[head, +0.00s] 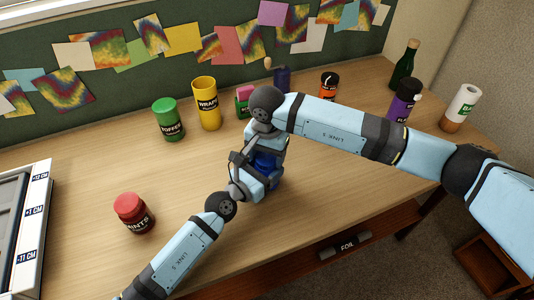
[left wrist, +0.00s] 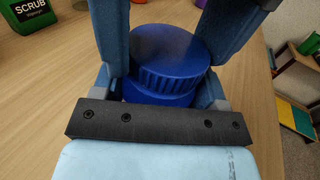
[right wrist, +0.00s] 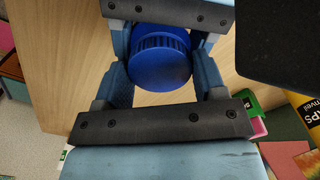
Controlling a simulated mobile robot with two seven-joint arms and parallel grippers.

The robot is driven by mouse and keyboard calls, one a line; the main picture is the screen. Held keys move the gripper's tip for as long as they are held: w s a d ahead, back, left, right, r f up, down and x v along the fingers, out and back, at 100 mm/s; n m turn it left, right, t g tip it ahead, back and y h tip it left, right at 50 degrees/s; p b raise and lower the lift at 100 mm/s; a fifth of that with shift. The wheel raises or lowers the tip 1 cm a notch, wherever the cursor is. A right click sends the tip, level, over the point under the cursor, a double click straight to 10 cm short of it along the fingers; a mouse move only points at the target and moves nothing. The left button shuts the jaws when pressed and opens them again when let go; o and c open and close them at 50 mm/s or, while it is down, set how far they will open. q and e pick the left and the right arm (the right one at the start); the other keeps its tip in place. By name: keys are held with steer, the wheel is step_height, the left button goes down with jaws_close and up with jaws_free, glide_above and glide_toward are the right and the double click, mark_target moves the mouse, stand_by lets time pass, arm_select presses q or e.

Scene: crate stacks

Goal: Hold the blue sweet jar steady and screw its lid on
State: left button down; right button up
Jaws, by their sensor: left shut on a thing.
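The blue sweet jar (head: 265,161) stands near the middle of the desk, largely hidden by my grippers in the head view. My left gripper (head: 255,178) is shut on it from the front left. The jar's blue ribbed lid (left wrist: 172,55) is on top, and I cannot tell how tightly it sits. The lid also shows in the right wrist view (right wrist: 160,55). My right gripper (right wrist: 160,65) has its fingers on both sides of the lid. I cannot tell whether they press on it.
A red-lidded jar (head: 132,214) stands at the left front. A green toffee jar (head: 168,120) and a yellow wraps jar (head: 207,104) stand behind. The desk's left middle is clear.

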steer(key=shift+m, duration=1.6)
steer(key=o, duration=1)
steer(key=shift+r, duration=2.25)
steer(key=shift+c, duration=0.2)
